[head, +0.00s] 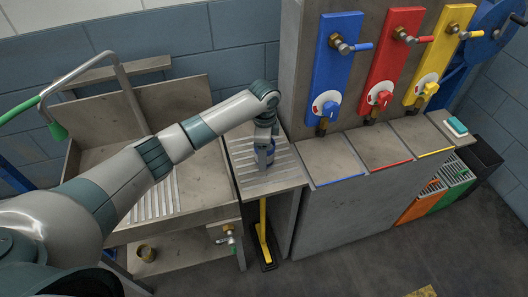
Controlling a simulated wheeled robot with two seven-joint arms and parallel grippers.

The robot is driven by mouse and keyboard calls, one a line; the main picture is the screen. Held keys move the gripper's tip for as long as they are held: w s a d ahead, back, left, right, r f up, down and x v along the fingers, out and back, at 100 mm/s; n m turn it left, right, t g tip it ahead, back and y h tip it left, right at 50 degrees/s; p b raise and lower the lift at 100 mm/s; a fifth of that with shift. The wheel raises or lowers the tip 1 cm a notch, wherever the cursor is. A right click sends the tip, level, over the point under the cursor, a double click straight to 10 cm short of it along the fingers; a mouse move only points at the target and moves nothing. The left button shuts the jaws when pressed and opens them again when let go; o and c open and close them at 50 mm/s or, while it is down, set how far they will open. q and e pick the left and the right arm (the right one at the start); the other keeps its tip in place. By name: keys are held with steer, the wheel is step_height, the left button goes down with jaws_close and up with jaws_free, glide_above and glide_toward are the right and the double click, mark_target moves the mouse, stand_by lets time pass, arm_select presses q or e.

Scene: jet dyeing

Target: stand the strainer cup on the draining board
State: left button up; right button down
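My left gripper (264,157) points down over the ribbed draining board (280,179), to the right of the sink. My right gripper is out of view.
The steel sink (190,194) lies left of the board. Blue, red and yellow valve panels (388,70) rise behind flat steel tops (330,157). A yellow pedal (264,238) stands below the board.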

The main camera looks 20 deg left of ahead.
arm_select(q)
steer(key=shift+r, duration=0.15)
step_height(320, 180, up, 12)
steer(key=b, duration=0.3)
stand_by(0.4)
stand_by(0.7)
